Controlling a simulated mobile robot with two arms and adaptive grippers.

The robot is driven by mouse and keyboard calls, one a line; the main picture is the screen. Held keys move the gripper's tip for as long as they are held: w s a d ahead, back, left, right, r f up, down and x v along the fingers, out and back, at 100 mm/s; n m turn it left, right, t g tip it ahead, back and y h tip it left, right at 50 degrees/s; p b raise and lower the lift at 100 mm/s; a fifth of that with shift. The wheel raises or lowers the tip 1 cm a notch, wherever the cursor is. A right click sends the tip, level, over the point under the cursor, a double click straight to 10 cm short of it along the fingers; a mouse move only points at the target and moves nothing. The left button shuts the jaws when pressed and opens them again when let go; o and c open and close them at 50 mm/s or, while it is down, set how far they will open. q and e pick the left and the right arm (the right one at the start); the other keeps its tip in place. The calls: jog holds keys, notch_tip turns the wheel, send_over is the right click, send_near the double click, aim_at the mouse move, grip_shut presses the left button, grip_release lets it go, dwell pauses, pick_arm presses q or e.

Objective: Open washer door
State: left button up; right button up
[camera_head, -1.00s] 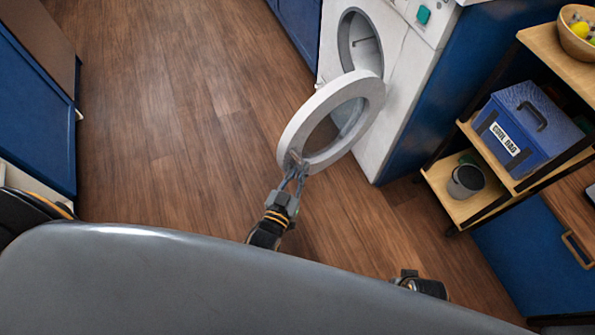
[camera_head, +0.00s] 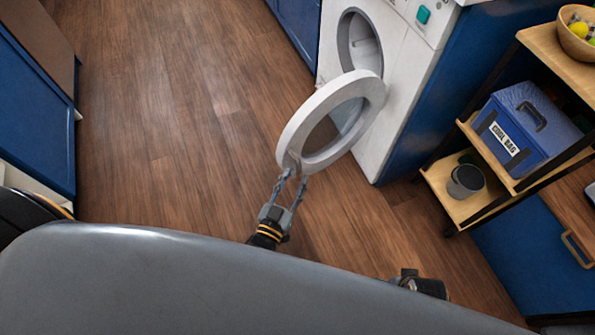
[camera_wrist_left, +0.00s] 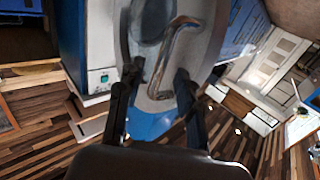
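The washer (camera_head: 398,60) is white, and its round door (camera_head: 292,130) is swung wide open, out from the drum opening (camera_head: 360,42). The door also fills the upper middle of the left wrist view (camera_wrist_left: 205,40). A curved metallic handle (camera_wrist_left: 165,60) is on the door's near edge there. My left gripper (camera_head: 290,178) is at that edge. Its two fingers (camera_wrist_left: 158,85) are apart, with the lower end of the handle between or just beyond their tips. I cannot tell whether they touch it. My right gripper's fingers do not show; only a dark part of mine is at bottom right.
A wooden shelf unit (camera_head: 437,178) stands right of the washer, holding a blue cool bag (camera_head: 530,125), a dark cup (camera_head: 466,181) and a bowl (camera_head: 578,40). Blue cabinets (camera_head: 35,120) line the left. The wood floor (camera_head: 180,120) between is clear.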

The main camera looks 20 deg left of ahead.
pick_arm(q)
jog(key=s+a, duration=0.1)
jog(key=s, duration=0.7)
jog(key=shift+s, duration=0.25)
jog(key=shift+f, duration=0.1)
jog(key=s+a+f+g, duration=0.2)
jog(key=a+f+g, duration=0.2)
jog(key=f+g, duration=0.7)
jog(key=s+a+f+g+y+p, duration=0.1)
jog(key=s+a+f+g+p, duration=0.1)
jog(key=s+p, duration=0.6)
jog(key=s+a+f+m+g+p, duration=0.1)
jog(key=s+a+f+g+p, duration=0.2)
jog(key=s+p, duration=0.6)
jog(key=s+g, duration=0.1)
jog(key=s, duration=0.6)
jog(key=shift+a+y+p, duration=0.3)
jog(key=shift+y, duration=0.1)
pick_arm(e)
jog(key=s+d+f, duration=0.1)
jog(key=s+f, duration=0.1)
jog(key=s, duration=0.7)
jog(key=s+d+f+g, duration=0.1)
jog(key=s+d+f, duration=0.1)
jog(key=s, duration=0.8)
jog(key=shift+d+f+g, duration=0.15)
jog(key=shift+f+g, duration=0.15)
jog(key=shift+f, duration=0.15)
